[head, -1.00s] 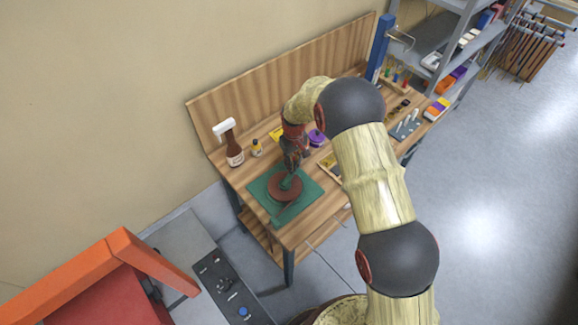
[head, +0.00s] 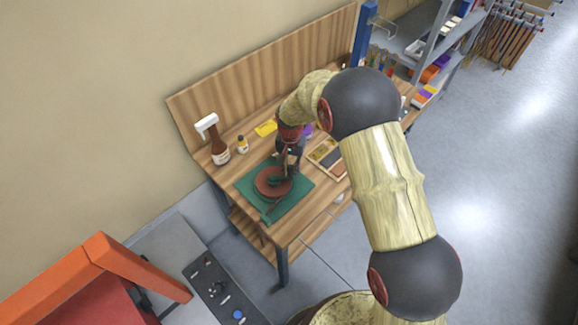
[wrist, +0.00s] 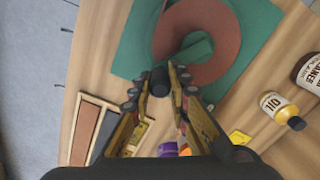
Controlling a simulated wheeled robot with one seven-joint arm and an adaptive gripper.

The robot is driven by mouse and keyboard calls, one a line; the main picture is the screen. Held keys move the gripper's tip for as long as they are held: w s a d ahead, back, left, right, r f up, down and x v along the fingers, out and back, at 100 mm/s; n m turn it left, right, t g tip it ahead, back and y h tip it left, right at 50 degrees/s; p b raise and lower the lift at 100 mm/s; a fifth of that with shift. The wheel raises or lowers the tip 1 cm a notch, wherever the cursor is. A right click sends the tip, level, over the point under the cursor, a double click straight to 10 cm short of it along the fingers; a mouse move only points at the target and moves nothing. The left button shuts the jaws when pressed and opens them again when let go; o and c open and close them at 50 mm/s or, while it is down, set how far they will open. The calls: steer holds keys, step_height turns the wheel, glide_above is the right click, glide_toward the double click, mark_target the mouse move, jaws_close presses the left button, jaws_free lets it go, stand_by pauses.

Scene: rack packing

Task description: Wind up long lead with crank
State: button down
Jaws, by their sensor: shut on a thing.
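A reddish-brown reel (head: 268,184) lies flat on a green mat (head: 297,199) near the front end of the wooden bench; the reel also shows in the wrist view (wrist: 228,22). A green crank arm (wrist: 192,52) lies across the reel, with a dark upright handle (wrist: 160,82) at its outer end. My gripper (wrist: 160,92) is shut on the dark handle, fingers on either side of it. In the head view my gripper (head: 285,172) is over the reel's far right side and partly hides the crank. I cannot clearly make out the lead.
A brown spray bottle (head: 219,149) and a small oil bottle (head: 242,145) stand left of my arm. A sectioned wooden tray (head: 326,158) lies right of the mat. A yellow item (head: 265,128) lies towards the backboard. A control panel (head: 216,288) and orange frame (head: 135,270) are at lower left.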

steer(key=shift+s+d+m+b, duration=0.15)
steer(key=shift+s+m, duration=0.2)
steer(key=shift+m, duration=0.3)
steer(key=shift+s+a+m+b, duration=0.15)
steer(key=shift+s+m, duration=0.2)
steer(key=shift+m, duration=0.3)
steer(key=shift+d, duration=0.1)
steer(key=c, duration=1.7)
jaws_free()
steer(key=shift+s, duration=0.1)
steer(key=shift+o, duration=0.2)
step_height(320, 180, up, 12)
